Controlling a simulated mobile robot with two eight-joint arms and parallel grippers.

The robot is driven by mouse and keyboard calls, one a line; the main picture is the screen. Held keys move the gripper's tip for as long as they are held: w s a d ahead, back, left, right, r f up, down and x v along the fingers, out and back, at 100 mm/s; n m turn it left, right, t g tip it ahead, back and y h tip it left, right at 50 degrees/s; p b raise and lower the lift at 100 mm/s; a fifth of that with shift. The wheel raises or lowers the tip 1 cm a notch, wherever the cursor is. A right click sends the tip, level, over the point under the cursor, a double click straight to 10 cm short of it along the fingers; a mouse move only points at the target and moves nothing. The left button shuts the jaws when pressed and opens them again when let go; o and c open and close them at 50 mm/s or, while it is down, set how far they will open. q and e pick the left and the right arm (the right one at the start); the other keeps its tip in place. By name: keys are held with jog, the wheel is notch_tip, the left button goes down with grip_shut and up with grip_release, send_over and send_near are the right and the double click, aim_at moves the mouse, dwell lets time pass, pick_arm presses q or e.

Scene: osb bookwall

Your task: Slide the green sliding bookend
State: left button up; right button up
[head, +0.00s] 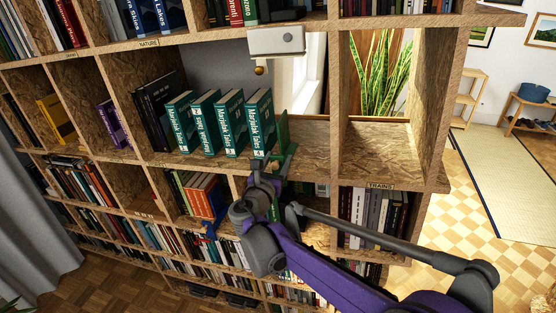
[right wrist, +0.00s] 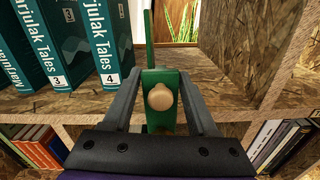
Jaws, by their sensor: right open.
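The green sliding bookend (head: 283,132) stands upright on the middle shelf, just right of a row of teal Marjulak Tales books (head: 228,122). In the right wrist view, the bookend's front plate (right wrist: 160,112) carries a round wooden knob (right wrist: 160,97). My right gripper (head: 268,168) is at the shelf's front edge. In the right wrist view, its two fingers (right wrist: 160,95) are open, one on each side of the front plate, with gaps beside the knob. Book 4 (right wrist: 100,45) is nearest the bookend. My left gripper is not in view.
A bare shelf stretch (right wrist: 215,75) lies right of the bookend, with an upright divider (right wrist: 280,50) beyond it. A white box (head: 277,41) hangs above the books. Books fill the shelf below (head: 372,212). A plant (head: 382,75) shows behind the open compartment.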

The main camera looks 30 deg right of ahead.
jog(key=v, duration=1)
jog(key=shift+b, duration=0.35)
jog(key=shift+s, duration=0.15)
jog(key=s+f+m+g+y, duration=0.5)
jog(key=s+f+m+y, duration=0.1)
jog(key=s+f+m, duration=0.75)
jog(key=s+a+f+m+y, duration=0.3)
jog(key=s+a+m+y, duration=0.1)
jog(key=a+m, duration=0.1)
jog(key=s+a+f+m+g+y+p, duration=0.1)
jog(key=s+a+f+m+y, duration=0.2)
jog(key=a+m, duration=0.3)
jog(key=shift+s+a+f+m+y, duration=0.25)
jog(key=shift+s+f+m+y, duration=0.15)
jog(key=shift+s+m, duration=0.45)
